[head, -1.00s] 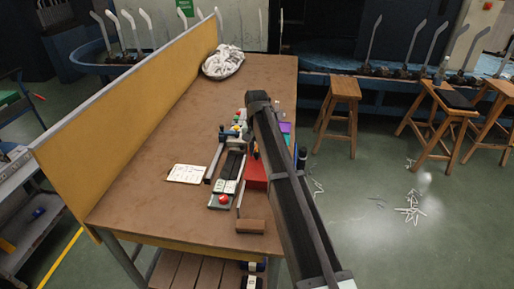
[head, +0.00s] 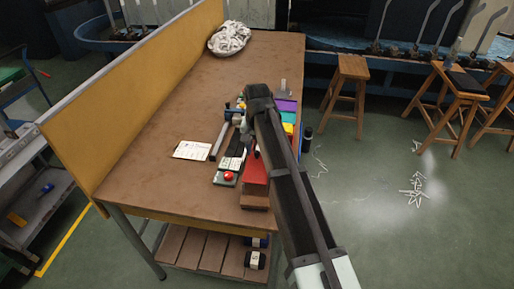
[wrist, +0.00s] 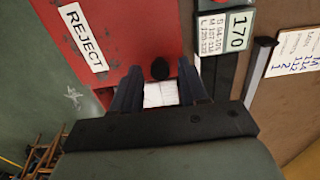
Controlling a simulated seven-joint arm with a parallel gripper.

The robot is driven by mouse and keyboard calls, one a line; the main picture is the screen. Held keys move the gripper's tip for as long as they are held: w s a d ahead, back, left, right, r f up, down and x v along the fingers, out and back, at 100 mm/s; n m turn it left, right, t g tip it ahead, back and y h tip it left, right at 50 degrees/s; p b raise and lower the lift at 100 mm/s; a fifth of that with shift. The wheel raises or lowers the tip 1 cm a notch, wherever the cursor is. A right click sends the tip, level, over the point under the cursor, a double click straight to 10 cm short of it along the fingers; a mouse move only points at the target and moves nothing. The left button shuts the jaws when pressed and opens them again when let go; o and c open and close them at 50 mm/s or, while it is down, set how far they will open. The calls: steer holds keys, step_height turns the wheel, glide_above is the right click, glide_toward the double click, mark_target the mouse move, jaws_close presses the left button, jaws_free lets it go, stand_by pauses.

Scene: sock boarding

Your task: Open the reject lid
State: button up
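The reject lid (wrist: 115,25) is a red panel with a white REJECT label (wrist: 83,37) at the upper left of the wrist view. In the head view it is the red box top (head: 254,170) on the table's right side, partly hidden by my arm. A round black knob (wrist: 160,68) stands near the lid's edge. My gripper (wrist: 159,76) is open, its two dark fingers on either side of the knob's near side. I cannot tell whether they touch it. The lid looks closed.
A written card (head: 192,150) lies further left. A pile of white socks (head: 229,38) is at the far end. The table's middle is bare.

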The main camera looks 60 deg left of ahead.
steer(key=shift+o, duration=0.2)
steer(key=shift+r, duration=0.15)
step_height(320, 180, up, 14)
steer(key=shift+f, duration=0.2)
stand_by(0.3)
stand_by(0.5)
